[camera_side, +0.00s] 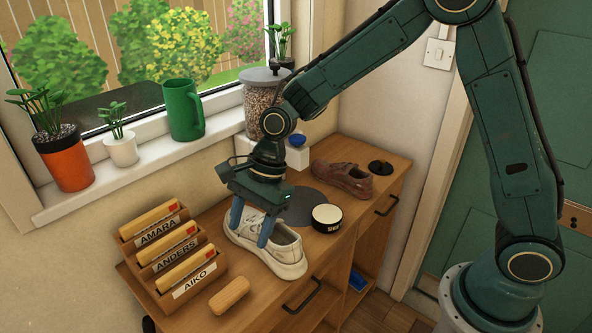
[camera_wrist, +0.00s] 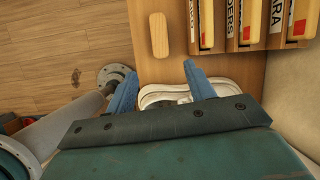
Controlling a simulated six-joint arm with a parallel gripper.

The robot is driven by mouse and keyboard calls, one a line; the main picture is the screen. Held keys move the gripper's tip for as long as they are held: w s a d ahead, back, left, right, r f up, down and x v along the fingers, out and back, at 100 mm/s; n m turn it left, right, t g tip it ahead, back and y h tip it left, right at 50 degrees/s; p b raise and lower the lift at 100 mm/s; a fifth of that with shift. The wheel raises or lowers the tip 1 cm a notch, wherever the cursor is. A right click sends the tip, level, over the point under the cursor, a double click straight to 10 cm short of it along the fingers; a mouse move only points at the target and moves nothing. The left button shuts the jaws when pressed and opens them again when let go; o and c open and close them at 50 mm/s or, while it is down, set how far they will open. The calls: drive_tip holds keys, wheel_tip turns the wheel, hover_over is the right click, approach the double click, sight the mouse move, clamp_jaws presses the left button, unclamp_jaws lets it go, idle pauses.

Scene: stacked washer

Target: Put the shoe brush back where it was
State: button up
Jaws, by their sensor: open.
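A small rounded wooden block, which looks like the shoe brush (camera_side: 229,296), lies on the wooden bench top (camera_side: 203,313) at the near end, in front of the name rack. It also shows in the wrist view (camera_wrist: 159,35), beyond my fingertips; no bristles are visible. My gripper (camera_side: 249,236) is open, its two blue fingers pointing down over a white shoe (camera_side: 287,257). In the wrist view, the shoe (camera_wrist: 165,93) shows partly between the fingers, mostly hidden by my gripper. I cannot tell whether the fingers touch it. Nothing is visibly held.
A rack (camera_side: 183,290) labelled AMARA, ANDERS and AIKO stands left of the brush. A round tin (camera_side: 327,218), a dark round mat (camera_side: 304,205) and a brown shoe (camera_side: 341,179) lie farther back. A glass jar (camera_side: 262,103) and potted plants stand by the window.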

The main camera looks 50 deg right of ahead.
drive_tip(key=s+d+r+n+t+h, duration=0.3)
drive_tip(key=s+d+r+n+t, duration=0.1)
drive_tip(key=s+d+r+n, duration=1.05)
drive_tip(key=s+d, duration=0.1)
drive_tip(key=s, duration=0.2)
drive_tip(key=s+d+r+n+t+h, duration=0.1)
drive_tip(key=s+d+n, duration=0.1)
drive_tip(key=s, duration=0.3)
drive_tip(key=shift+s+d+r, duration=0.3)
drive_tip(key=shift+d+r, duration=0.05)
